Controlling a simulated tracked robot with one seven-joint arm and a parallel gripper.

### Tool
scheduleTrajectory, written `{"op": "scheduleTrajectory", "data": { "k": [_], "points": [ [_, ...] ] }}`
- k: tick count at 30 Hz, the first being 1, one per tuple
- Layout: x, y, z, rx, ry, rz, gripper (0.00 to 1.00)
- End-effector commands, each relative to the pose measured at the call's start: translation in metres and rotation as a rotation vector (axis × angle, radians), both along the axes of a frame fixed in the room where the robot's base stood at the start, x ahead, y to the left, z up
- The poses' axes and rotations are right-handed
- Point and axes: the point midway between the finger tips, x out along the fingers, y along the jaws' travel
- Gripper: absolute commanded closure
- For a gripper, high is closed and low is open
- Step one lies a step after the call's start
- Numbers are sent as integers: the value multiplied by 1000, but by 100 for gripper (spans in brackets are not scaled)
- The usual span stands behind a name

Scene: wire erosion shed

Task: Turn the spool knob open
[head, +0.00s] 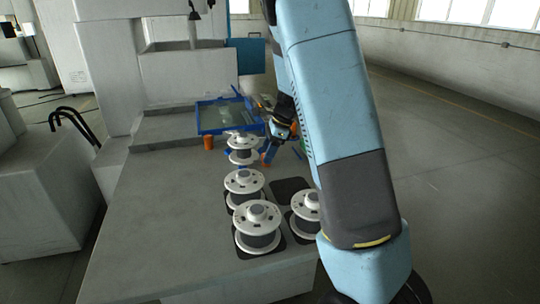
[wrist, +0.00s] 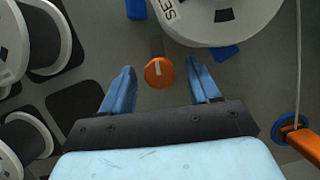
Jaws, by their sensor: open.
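The spool knob (wrist: 158,72) is a round orange knob with a short white mark, nearly upright in the wrist view. It sits beside a large white spool (wrist: 212,20) that has blue blocks at its rim. My gripper (wrist: 160,68) is open. Its two blue fingers stand left and right of the knob, with a visible gap on each side, and the jaws are empty. In the head view, the spool (head: 242,142) stands at the back of the bench, and my arm reaches down just right of it. My arm hides part of that area there.
More white spools (head: 257,228) stand on dark pads on the grey bench (head: 150,220). A blue-rimmed tray (head: 215,130) lies behind, with an orange cylinder (head: 208,142) in front of it. An orange and blue part (wrist: 292,124) is right of my gripper in the wrist view.

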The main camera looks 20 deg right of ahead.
Motion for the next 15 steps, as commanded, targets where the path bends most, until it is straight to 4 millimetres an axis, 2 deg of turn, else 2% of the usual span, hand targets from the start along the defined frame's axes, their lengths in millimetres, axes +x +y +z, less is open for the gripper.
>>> {"op": "scheduleTrajectory", "data": {
  "k": [6,15],
  "points": [
    [1,6,-15,0,1,-1,39],
    [1,7,-16,0,0,0,39]
  ]
}}
